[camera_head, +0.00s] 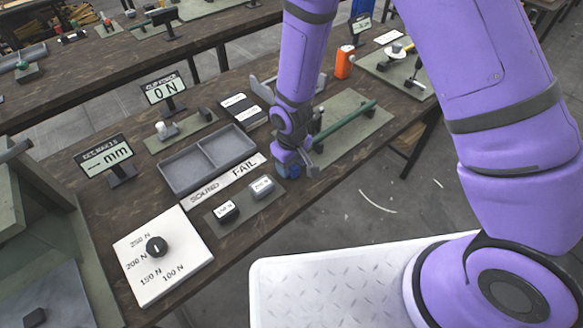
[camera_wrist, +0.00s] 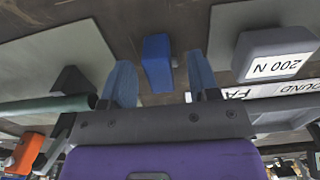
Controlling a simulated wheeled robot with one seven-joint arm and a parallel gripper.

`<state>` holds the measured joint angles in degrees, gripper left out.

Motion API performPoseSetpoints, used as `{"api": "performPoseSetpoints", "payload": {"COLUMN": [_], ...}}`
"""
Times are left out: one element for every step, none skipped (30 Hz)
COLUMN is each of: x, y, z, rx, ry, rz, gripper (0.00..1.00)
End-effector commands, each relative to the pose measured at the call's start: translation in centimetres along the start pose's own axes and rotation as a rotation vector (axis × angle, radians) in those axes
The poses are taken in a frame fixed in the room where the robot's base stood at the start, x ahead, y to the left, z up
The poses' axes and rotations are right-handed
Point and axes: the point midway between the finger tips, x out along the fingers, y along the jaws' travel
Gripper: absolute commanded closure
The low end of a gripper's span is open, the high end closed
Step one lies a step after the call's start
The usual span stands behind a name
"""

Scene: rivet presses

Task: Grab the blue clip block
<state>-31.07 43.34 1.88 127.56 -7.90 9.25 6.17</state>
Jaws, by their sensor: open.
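The blue clip block (camera_wrist: 157,62) shows in the wrist view between the two fingers of my gripper (camera_wrist: 160,72), with a gap on each side. My gripper is open and is not holding it. In the head view, my gripper (camera_head: 296,168) is low over the workbench, just right of the FAIL strip. A small blue patch of the block (camera_head: 282,170) shows there, mostly hidden by the gripper. I cannot tell exactly how far the fingertips reach down beside the block.
A grey block marked 200 N (camera_wrist: 275,54) sits on a plate beside the gripper. A green bar (camera_head: 345,122) on a plate lies on the other side. A grey two-part tray (camera_head: 163,178) and a force dial plate (camera_head: 180,268) are to the left. The bench edge is close.

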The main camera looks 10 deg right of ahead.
Motion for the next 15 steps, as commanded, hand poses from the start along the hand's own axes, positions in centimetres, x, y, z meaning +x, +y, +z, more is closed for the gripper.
{"api": "performPoseSetpoints", "payload": {"x": [0.37,0.5,0.61,0.67,0.69,0.7,0.69,0.68,0.68,0.68,0.67,0.67,0.67,0.67,0.67], "y": [-0.01,0.0,0.0,0.0,0.0,0.01,0.01,0.01,0.01,0.02,0.02,0.02,0.02,0.02,0.02], "z": [0.01,0.0,-0.01,-0.01,-0.02,-0.02,-0.02,-0.02,-0.02,-0.02,-0.02,-0.02,-0.02,-0.02,-0.02], "rx": [0.0,0.0,0.0,0.0,0.0,0.0,0.0,0.0,0.0,0.0,0.0,0.0,0.0,0.0,0.0], "ry": [0.0,0.001,0.001,0.001,0.001,0.001,0.001,0.001,0.001,0.001,0.001,0.001,0.001,0.001,0.001], "rz": [0.0,0.0,0.0,0.0,0.0,0.0,0.0,0.0,0.0,0.0,0.0,0.0,0.0,0.0,0.0], "gripper": [0.45,0.45,0.45,0.45,0.45,0.45,0.45,0.45,0.45,0.45,0.49,0.58,0.65,0.72,0.81]}}
